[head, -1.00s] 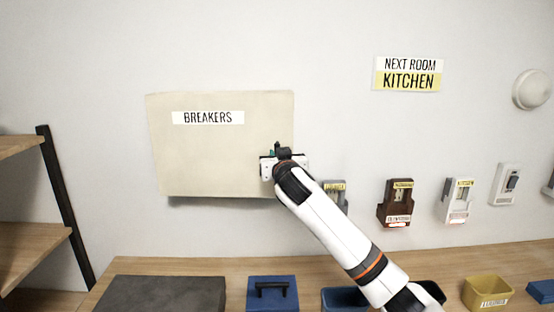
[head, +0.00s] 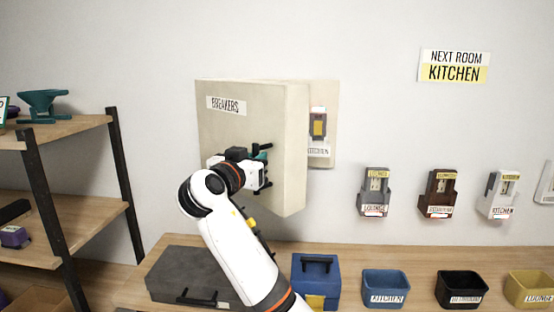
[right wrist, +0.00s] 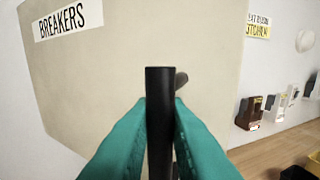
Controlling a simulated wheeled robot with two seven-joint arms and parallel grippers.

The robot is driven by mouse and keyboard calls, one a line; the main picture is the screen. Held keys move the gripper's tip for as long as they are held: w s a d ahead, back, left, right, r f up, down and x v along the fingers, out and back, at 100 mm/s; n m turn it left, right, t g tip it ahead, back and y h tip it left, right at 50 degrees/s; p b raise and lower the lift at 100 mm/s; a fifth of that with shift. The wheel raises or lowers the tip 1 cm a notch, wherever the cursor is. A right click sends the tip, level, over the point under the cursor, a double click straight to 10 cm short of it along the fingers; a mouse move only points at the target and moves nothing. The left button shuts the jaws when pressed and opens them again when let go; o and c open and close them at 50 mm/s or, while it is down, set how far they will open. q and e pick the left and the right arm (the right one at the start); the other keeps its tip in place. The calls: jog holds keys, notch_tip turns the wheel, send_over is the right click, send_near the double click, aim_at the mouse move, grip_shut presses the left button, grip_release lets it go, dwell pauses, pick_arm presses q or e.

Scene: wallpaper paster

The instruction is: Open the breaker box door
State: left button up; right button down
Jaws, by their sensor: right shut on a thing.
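The cream breaker box door (head: 245,130), labelled BREAKERS, stands partly open in the head view, swung out from the wall with its hinge side at the left. Behind its right edge the box interior (head: 329,95) shows a switch with a KITCHEN label (head: 318,150). My right gripper (head: 262,156) is at the door's right part, shut on the black door handle (right wrist: 160,115). In the right wrist view its teal fingers (right wrist: 160,140) close on the bar from both sides. The door (right wrist: 120,70) fills much of that view. My left gripper is not in view.
A wooden shelf (head: 70,135) stands at the left. On the bench below are a grey case (head: 190,270), a blue box (head: 316,270) and several labelled bins (head: 386,285). Several wall holders (head: 375,190) hang right of the box. The wall between is clear.

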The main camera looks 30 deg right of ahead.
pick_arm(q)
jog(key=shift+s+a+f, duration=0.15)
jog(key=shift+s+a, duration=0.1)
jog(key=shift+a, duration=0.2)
pick_arm(e)
jog(key=shift+a, duration=0.85)
jog(key=c, duration=1.5)
grip_release()
jog(key=shift+w, duration=0.2)
jog(key=shift+s, duration=0.1)
